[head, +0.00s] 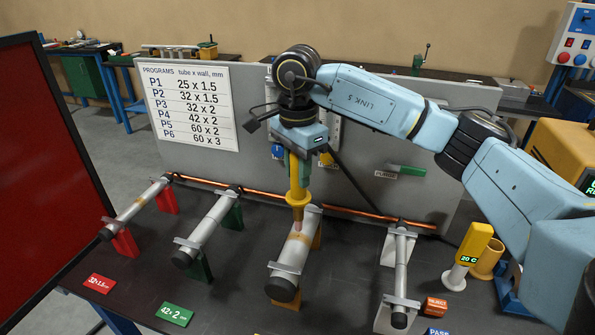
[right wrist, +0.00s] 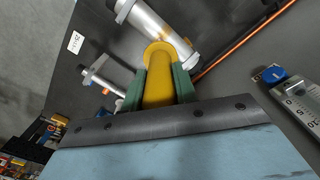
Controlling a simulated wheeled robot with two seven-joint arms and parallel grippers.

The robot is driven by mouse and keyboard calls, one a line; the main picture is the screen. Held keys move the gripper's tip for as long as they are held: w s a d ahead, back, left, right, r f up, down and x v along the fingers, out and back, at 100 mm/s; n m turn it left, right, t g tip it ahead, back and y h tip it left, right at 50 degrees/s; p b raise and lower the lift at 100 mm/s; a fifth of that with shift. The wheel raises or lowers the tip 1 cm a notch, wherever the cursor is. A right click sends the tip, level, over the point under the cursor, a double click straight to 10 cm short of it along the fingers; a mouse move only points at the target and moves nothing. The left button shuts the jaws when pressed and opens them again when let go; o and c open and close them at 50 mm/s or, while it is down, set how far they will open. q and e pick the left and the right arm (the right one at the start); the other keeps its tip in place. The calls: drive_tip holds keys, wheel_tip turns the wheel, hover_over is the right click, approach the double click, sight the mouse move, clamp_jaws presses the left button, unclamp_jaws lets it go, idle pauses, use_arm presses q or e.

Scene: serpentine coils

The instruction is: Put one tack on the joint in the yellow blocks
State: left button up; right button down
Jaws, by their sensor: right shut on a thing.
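My right gripper (head: 299,160) points down and is shut on a yellow torch-like tool (head: 299,190) with a wide collar. In the right wrist view the green fingers (right wrist: 160,88) grip the yellow tool (right wrist: 160,75) on both sides. Its lower tip is over the thick grey tube (head: 292,256) lying on the yellow blocks (head: 285,304). A tan band, seemingly the joint, shows around this tube just below the tip. I cannot tell whether the tip touches it. The tube also shows in the right wrist view (right wrist: 155,28). My left gripper is out of view.
Other tubes lie on red blocks (head: 125,243), green blocks (head: 200,268) and grey blocks at right. A copper rod (head: 355,215) runs behind them. A dark red screen (head: 45,150) stands left. A yellow 20 C device (head: 475,243) stands right. The panel behind carries a program chart (head: 187,105).

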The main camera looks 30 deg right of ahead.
drive_tip(key=shift+r+p, duration=1.35)
drive_tip(key=shift+r, duration=0.95)
drive_tip(key=shift+f, duration=0.1)
